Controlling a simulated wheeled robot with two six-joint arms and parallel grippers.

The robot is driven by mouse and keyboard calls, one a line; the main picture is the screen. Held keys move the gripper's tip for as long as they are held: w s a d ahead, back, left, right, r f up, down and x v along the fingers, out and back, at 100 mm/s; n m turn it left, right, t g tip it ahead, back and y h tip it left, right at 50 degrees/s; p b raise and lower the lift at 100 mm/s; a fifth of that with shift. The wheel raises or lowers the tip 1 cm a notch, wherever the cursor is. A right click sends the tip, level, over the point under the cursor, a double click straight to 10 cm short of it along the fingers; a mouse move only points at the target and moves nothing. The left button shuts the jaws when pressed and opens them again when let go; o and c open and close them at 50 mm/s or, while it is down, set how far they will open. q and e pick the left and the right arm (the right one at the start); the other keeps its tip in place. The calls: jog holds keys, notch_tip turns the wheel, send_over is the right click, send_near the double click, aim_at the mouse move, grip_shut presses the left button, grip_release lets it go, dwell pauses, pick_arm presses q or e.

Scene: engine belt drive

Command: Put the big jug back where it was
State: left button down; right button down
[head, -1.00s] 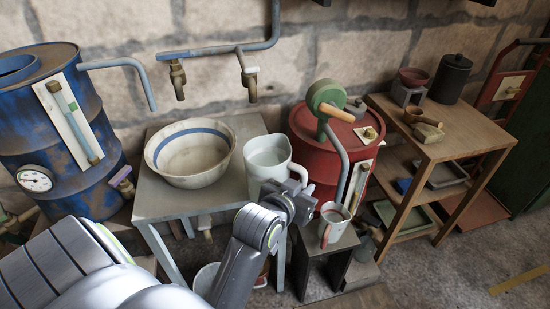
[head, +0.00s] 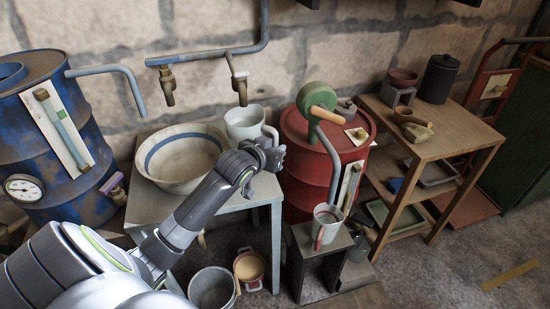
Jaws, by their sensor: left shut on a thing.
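The big jug (head: 243,123) is white with a handle (head: 271,133) on its right side. It is upright at the back right of the grey table (head: 225,203), just right of and behind the wide bowl. My left gripper (head: 274,149) reaches over the table from the front and is shut on the jug's handle. The gripper and forearm hide the jug's lower part, so I cannot tell whether its base touches the tabletop. My right gripper is out of view.
A cream bowl with a blue band (head: 185,160) sits beside the jug. Taps (head: 238,85) hang from the wall pipe above. The red drum (head: 305,150) stands to the right. A smaller jug (head: 326,219) is on a dark stand. The table's front right is clear.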

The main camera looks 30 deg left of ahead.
pick_arm(q)
notch_tip(320, 180, down, 3)
jog(key=shift+f+b, duration=0.3)
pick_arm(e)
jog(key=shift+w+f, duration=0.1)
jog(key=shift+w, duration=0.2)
pick_arm(q)
jog(key=shift+f, duration=0.1)
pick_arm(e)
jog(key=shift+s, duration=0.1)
pick_arm(q)
jog(key=c, duration=1.6)
grip_release()
jog(key=shift+o, duration=1.1)
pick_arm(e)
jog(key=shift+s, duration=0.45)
